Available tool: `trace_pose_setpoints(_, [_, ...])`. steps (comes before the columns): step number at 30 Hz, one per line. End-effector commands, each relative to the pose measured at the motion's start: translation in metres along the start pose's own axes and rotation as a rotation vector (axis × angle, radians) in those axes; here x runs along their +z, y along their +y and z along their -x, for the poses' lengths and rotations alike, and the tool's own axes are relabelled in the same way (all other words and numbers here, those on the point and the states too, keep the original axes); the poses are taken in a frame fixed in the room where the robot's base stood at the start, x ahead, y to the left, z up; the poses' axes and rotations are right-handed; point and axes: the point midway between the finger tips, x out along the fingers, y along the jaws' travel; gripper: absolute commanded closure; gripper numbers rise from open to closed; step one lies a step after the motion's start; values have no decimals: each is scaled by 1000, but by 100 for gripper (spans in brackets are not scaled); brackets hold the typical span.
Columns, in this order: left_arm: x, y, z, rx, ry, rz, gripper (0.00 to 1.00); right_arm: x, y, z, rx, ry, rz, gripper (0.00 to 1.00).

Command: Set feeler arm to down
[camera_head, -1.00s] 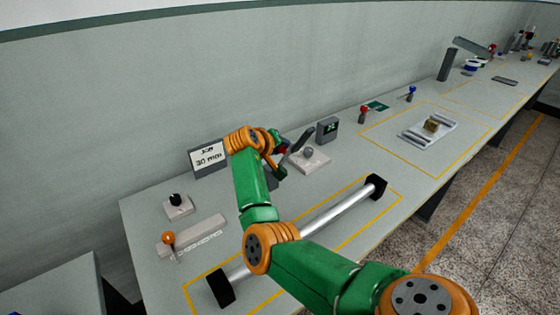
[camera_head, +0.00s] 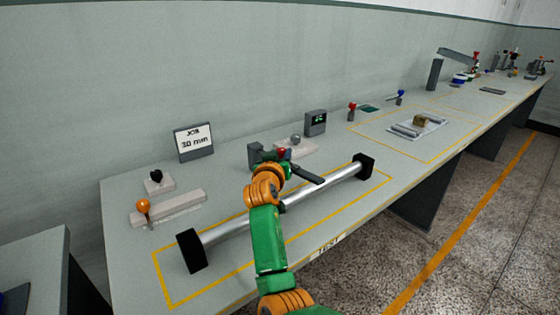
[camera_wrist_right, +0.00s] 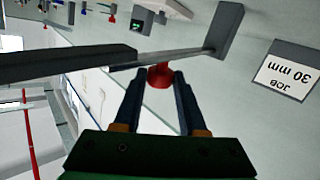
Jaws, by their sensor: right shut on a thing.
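The feeler arm (camera_head: 305,174) is a dark grey bar running from a dark post (camera_head: 255,156) out toward the silver spindle (camera_head: 320,188). In the head view it slopes down, its free end close to the spindle; I cannot tell whether they touch. It also crosses the right wrist view (camera_wrist_right: 60,62). Its red knob (camera_wrist_right: 160,76) sits between the fingertips of my right gripper (camera_wrist_right: 158,84), which is shut on it. In the head view my right gripper (camera_head: 274,164) partly hides the post and knob. My left gripper is not in view.
The spindle has black end blocks and lies in a yellow-outlined area. A job sign (camera_head: 194,141) reading 30 mm, an orange-knobbed lever (camera_head: 143,206), a grey-ball control (camera_head: 295,140) and a small display (camera_head: 316,123) stand around. Bare table lies at the front left.

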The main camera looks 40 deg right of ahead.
Motion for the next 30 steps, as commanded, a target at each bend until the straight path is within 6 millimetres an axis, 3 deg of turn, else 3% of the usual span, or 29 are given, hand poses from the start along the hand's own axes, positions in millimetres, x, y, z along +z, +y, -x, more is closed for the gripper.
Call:
trace_pose_setpoints(1, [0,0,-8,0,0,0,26,11,-2,-2,1,-11,6,100])
trace_pose_setpoints(7, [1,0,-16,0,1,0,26,20,-4,-4,1,-15,8,100])
trace_pose_setpoints(26, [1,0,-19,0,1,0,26,25,-5,-5,1,-19,10,100])
trace_pose_setpoints(27, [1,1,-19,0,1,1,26,25,-5,-5,1,-19,10,52])
trace_pose_setpoints(30, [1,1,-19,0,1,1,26,24,-5,-5,1,-17,9,31])
